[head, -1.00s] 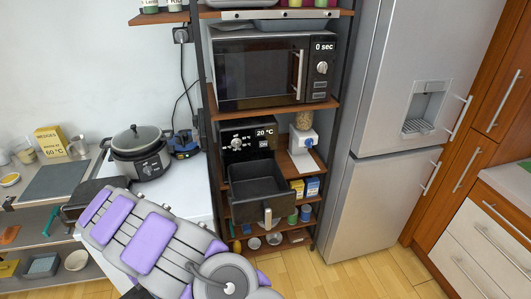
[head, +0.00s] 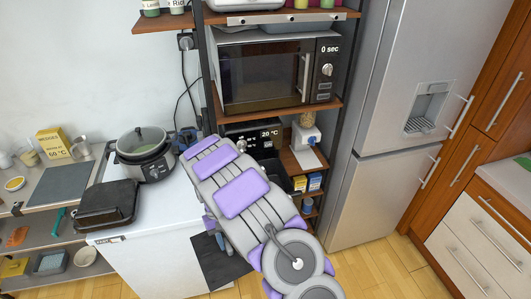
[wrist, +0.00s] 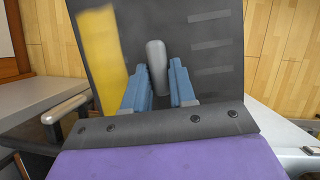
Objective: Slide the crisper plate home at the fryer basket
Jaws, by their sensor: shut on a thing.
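In the wrist view my gripper (wrist: 159,88) is shut on the grey upright knob (wrist: 157,66) of the crisper plate (wrist: 200,30). The plate is a dark flat sheet with several slots on the right and a yellow strip on the left. The fryer (head: 240,131) stands on the shelf, reading 20 °C. Its pulled-out basket (head: 277,172) is mostly hidden behind my arm. A pale handle (wrist: 66,108), perhaps the basket's, shows left in the wrist view.
A microwave (head: 275,75) sits on the shelf above the fryer. A pot cooker (head: 145,152) and a black appliance (head: 107,205) stand on the white counter (head: 165,235) at left. A fridge (head: 385,150) stands at right, with floor before it.

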